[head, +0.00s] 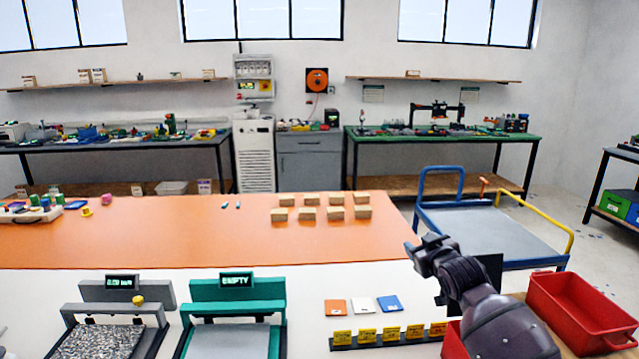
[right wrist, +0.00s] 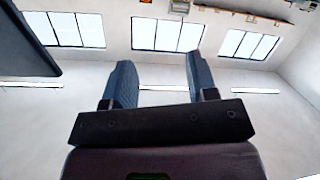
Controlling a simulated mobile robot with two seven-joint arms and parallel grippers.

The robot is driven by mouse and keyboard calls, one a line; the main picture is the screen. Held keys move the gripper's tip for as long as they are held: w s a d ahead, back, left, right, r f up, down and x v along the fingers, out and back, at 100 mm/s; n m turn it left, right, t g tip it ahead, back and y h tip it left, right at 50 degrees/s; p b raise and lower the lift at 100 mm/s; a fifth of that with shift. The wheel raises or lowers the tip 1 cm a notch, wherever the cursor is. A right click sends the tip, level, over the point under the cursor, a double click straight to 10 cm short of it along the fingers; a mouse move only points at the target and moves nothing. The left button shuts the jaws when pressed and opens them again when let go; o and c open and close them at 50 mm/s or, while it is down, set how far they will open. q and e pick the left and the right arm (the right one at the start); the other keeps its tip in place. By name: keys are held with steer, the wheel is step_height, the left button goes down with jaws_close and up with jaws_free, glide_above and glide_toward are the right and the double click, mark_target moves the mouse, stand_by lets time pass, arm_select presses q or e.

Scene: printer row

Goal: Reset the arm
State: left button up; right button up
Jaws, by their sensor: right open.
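My right gripper (head: 424,249) is raised at the right of the head view, above the front right part of the table. In the right wrist view its two fingers (right wrist: 158,85) stand apart with nothing between them, and only wall and windows show beyond. My left gripper is not in the head view.
An orange mat (head: 180,230) on the table holds several tan blocks (head: 308,214). A grey device (head: 110,340) and a green device (head: 230,335) stand in front. Coloured tiles (head: 362,305) and a row of yellow blocks (head: 390,334) lie near my right arm. Red bins (head: 585,310) and a trolley (head: 480,235) are at right.

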steer(key=s+d+f+m+g+h, duration=0.1)
steer(key=s+f, duration=0.8)
steer(key=s, duration=0.5)
steer(key=s+d+f+m+g+h, duration=0.1)
steer(key=s+f, duration=0.9)
steer(key=s, duration=0.5)
steer(key=s+d+f+m+g, duration=0.1)
steer(key=s+f+m+g, duration=0.1)
steer(key=s+f, duration=0.7)
steer(key=s, duration=0.5)
steer(key=shift+s+d+f+h, duration=0.2)
steer(key=shift+d+f+h, duration=0.1)
steer(key=shift+h, duration=0.1)
steer(key=shift+c, duration=0.5)
steer(key=shift+c, duration=0.5)
steer(key=shift+s, duration=0.15)
